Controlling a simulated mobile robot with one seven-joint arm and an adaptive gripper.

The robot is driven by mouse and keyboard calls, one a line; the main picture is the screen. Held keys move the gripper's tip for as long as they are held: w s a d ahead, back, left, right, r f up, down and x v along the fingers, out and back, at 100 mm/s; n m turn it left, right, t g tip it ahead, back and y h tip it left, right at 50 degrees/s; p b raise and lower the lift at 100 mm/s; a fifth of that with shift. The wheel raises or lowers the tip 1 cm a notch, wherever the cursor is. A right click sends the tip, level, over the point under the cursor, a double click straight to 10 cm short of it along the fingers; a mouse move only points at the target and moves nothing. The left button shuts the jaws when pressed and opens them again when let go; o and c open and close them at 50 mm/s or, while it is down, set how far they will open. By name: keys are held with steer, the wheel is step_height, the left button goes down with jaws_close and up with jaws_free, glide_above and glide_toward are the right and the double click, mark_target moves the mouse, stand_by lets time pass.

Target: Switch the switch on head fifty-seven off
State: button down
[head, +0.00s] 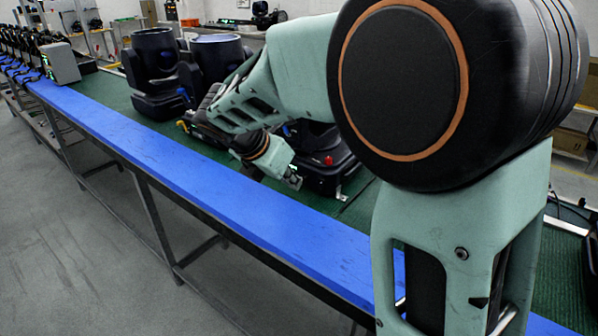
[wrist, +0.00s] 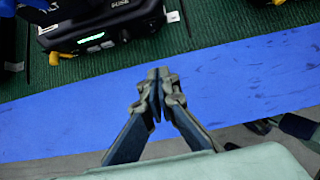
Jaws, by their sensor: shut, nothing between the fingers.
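Several black stage-light heads stand on a green bench top. The one nearest my gripper (head: 292,180) is partly behind my arm; its black base (head: 325,178) carries a small red part (head: 328,160). In the wrist view a black base (wrist: 105,28) with a lit green display and a "FUSE" marking stands at the top. My gripper (wrist: 158,74) is shut and empty over the blue edge strip, with its tips below that base and apart from it in the picture. No number fifty-seven is readable, and I cannot make out its switch.
A blue strip (head: 210,182) runs along the front of the green bench (head: 190,142). Two black heads (head: 152,55) (head: 210,62) stand to the left. A grey box (head: 60,63) stands farther along. Yellow parts (wrist: 37,4) show beside the base. The floor in front is clear.

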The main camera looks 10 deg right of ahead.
glide_toward(324, 192)
steer(key=f, duration=0.1)
steer(key=s+a+f, duration=0.1)
steer(key=f, duration=0.1)
steer(key=shift+s+a+f, duration=0.3)
steer(key=shift+a+f, duration=0.1)
steer(key=w+d, duration=0.2)
steer(key=shift+w+d+f, duration=0.2)
steer(key=shift+w+f, duration=0.05)
steer(key=shift+f, duration=0.15)
steer(key=shift+w+d+f, duration=0.1)
steer(key=shift+w+d, duration=0.25)
steer(key=shift+w, duration=0.05)
steer(key=b, duration=0.1)
steer(key=f+b, duration=0.1)
steer(key=b, duration=0.1)
steer(key=shift+w+d+t+h, duration=0.1)
steer(key=shift+w+t+h, duration=0.05)
steer(key=shift+t+h, duration=0.25)
steer(key=shift+t+h+b, duration=0.3)
steer(key=shift+b, duration=0.9)
steer(key=shift+d+b, duration=0.1)
steer(key=shift+b, duration=0.3)
steer(key=shift+r, duration=0.2)
